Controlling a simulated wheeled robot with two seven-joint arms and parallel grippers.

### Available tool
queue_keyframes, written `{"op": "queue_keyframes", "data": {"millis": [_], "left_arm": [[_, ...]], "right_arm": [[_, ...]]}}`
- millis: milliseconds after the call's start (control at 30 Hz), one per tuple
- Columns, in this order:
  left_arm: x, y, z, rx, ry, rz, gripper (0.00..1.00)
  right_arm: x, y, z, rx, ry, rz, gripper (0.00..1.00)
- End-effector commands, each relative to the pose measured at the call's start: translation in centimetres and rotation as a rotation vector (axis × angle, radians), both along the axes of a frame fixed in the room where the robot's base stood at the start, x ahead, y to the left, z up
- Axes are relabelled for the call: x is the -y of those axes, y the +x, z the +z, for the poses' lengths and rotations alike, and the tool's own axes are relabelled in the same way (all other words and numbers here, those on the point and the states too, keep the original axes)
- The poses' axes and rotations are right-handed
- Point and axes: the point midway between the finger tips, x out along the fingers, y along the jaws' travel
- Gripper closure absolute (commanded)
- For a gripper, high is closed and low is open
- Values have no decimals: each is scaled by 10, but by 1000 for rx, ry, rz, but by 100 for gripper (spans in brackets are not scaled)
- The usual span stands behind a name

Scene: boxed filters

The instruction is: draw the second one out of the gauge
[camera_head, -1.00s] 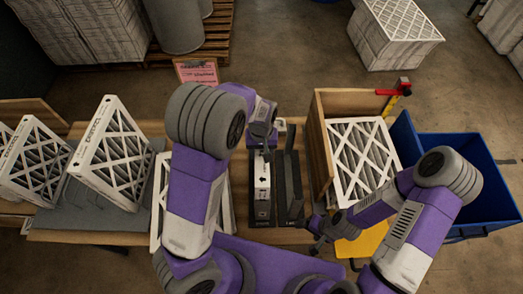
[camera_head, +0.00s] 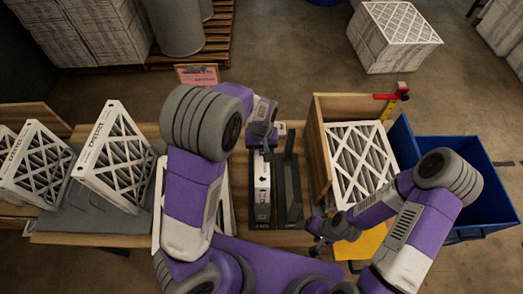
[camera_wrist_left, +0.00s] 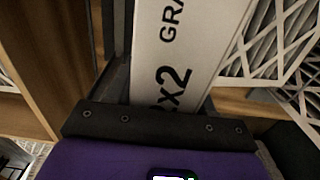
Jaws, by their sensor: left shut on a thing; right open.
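A white-framed filter (camera_head: 262,185) stands on edge in the black gauge (camera_head: 292,195) at the middle of the table. My left gripper (camera_head: 262,140) is shut on the filter's far end; my arm hides part of that area. In the left wrist view the filter's white edge (camera_wrist_left: 185,50) with black print runs away from the dark gripper body; the fingertips are hidden there. My right gripper (camera_head: 322,238) is open and empty, near the table's front edge, right of the gauge.
A wooden box (camera_head: 317,145) with a filter (camera_head: 362,160) is right of the gauge, beside a blue bin (camera_head: 475,160). Filters (camera_head: 115,160) stand on a grey mat (camera_head: 75,222) at left. Another white filter (camera_head: 158,205) is partly behind my left arm.

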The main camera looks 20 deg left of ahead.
Motion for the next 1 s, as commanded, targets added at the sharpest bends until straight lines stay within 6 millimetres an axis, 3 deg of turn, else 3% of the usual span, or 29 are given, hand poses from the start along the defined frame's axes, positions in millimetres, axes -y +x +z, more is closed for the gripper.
{"op": "queue_keyframes", "data": {"millis": [467, 1000], "left_arm": [[0, 0, 5, 2, 0, -1, 88], [1, 1, 37, 2, -1, -1, 88]], "right_arm": [[0, 0, 2, 0, 0, 0, 22], [0, 0, 2, 0, 0, 0, 22]]}}
